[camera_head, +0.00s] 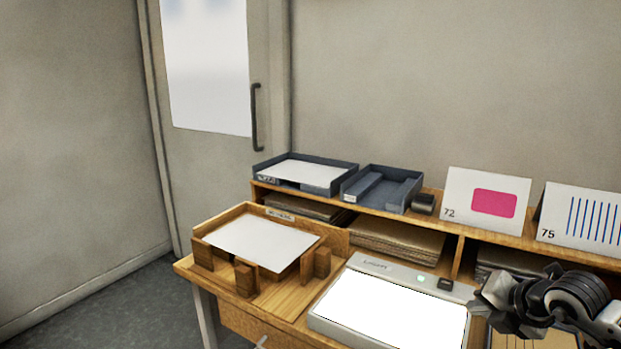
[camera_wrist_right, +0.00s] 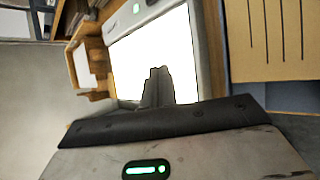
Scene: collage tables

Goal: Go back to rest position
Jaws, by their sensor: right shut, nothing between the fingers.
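My right gripper (camera_head: 489,305) comes in from the lower right in the head view, above the right end of the light pad. Its fingers are shut and hold nothing. In the right wrist view the closed fingertips (camera_wrist_right: 158,86) stand out against the glowing white surface of the light pad (camera_wrist_right: 185,45). My left gripper is in neither view. The light pad (camera_head: 341,332) lies flat on the wooden desk, lit, with a small green light on its rim.
A wooden tray (camera_head: 205,231) with a white sheet stands left of the pad. Two grey-blue trays (camera_head: 262,173) (camera_head: 398,200) and cards marked 72 (camera_head: 455,190) and 75 (camera_head: 551,215) stand on the shelf. Brown striped board (camera_wrist_right: 270,50) lies right of the pad. Floor at left is clear.

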